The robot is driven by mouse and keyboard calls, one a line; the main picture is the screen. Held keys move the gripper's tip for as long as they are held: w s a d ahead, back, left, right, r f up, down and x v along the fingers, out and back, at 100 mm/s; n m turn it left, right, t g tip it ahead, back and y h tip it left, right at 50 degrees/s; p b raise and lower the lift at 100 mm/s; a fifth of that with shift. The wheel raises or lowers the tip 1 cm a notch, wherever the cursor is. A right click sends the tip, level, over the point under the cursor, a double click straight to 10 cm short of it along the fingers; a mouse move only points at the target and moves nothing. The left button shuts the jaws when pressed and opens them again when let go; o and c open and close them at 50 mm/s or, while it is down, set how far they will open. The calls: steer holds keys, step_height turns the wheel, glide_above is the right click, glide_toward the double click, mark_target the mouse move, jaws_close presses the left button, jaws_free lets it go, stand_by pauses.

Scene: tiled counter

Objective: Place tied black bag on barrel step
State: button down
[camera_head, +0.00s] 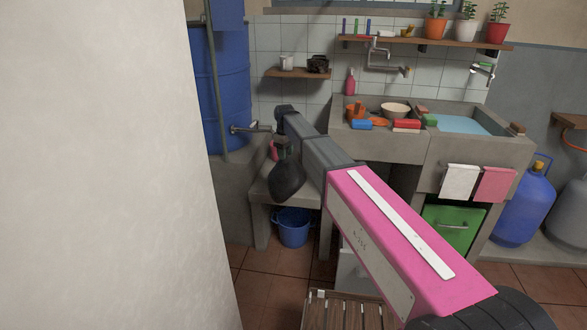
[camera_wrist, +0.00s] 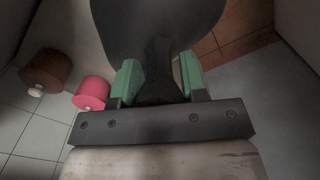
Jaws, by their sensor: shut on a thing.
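The tied black bag (camera_head: 287,182) hangs below my gripper (camera_head: 282,148) in the head view. In the wrist view, the green fingers of my gripper (camera_wrist: 158,82) are shut on the bag's narrow neck, and its dark body (camera_wrist: 158,22) fills the top. A low concrete step (camera_head: 262,188) beside the blue barrel (camera_head: 222,85) lies around and behind the bag. I cannot tell whether the bag touches it. My arm hides part of the step's right side.
A pink container (camera_wrist: 92,92) and a brown one (camera_wrist: 52,70) stand close to the bag's left. A tap (camera_head: 250,128) juts out by the barrel. A blue bucket (camera_head: 294,227) sits under the step. A white wall (camera_head: 100,170) fills the left.

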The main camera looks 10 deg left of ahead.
steer(key=a, duration=0.2)
steer(key=shift+w+a+r, duration=0.15)
steer(key=shift+w+a, duration=0.1)
steer(key=shift+a, duration=0.05)
steer(key=shift+w+a, duration=0.15)
steer(key=shift+a, duration=0.1)
steer(key=shift+w+a+n, duration=0.1)
steer(key=shift+w+n, duration=0.15)
steer(key=shift+n, duration=0.05)
steer(key=w+d+f, duration=0.1)
steer(key=w+f, duration=0.2)
steer(key=w, duration=1.4)
steer(key=shift+w+f, duration=0.15)
steer(key=shift+f, duration=0.15)
steer(key=c, duration=0.7)
jaws_free()
steer(key=shift+o, duration=0.2)
